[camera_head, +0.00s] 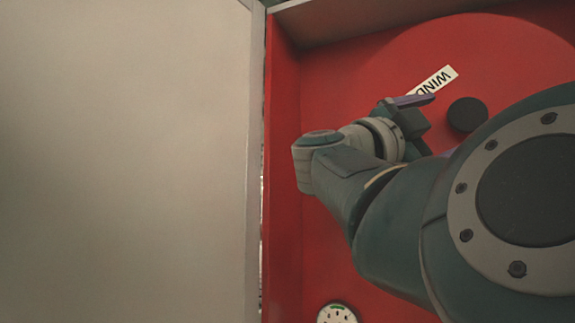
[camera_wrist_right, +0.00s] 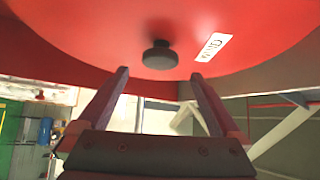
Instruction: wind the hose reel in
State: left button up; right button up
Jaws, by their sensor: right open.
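The hose reel (camera_head: 400,55) is a large red disc inside a red cabinet, and its face also fills the top of the right wrist view (camera_wrist_right: 90,30). A black round knob (camera_head: 467,114) sticks out of the disc. In the right wrist view the knob (camera_wrist_right: 159,56) lies ahead of the fingertips, midway between them. A white label reading "WIND" (camera_head: 436,79) is beside it, partly hidden by a finger in the head view. My right gripper (camera_head: 424,108) is open and empty, just left of the knob and apart from it. My left gripper is not in view.
The red cabinet wall (camera_head: 283,180) runs down left of my right arm. A large pale panel (camera_head: 120,160) fills the left side. A round white gauge (camera_head: 337,314) sits at the bottom edge. My arm covers much of the lower right.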

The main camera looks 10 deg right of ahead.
jog(key=shift+b+v, duration=0.4)
jog(key=shift+v, duration=1.45)
jog(key=shift+w, duration=0.1)
